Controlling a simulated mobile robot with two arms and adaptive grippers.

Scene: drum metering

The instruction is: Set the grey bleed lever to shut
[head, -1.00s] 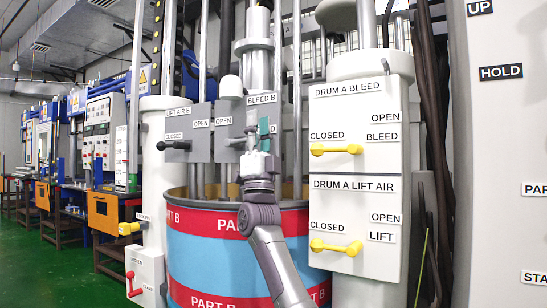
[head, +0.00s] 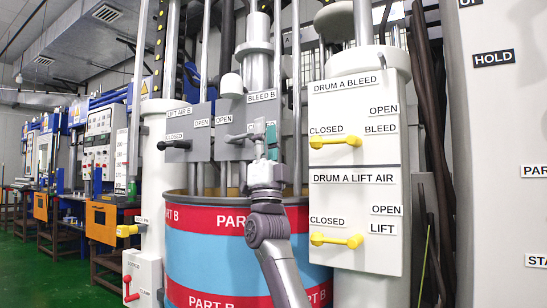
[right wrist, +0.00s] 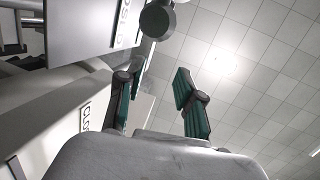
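The grey bleed lever (head: 237,138) sits on the grey BLEED B panel (head: 231,122), beside an OPEN label. It is small in the head view, and my right gripper partly covers that area. My right gripper (head: 266,135), with teal finger pads, is just right of the lever. In the right wrist view my right gripper (right wrist: 160,100) has its fingers apart with nothing between them. A dark grey round knob (right wrist: 157,20) shows above the fingers there; I cannot tell which lever it belongs to. My left gripper is out of view.
A black lever (head: 176,145) is on the LIFT AIR B panel at left. Yellow handles for DRUM A BLEED (head: 335,142) and DRUM A LIFT AIR (head: 336,240) are at right. The red-and-blue drum (head: 205,257) stands below. Open green floor (head: 40,270) lies left.

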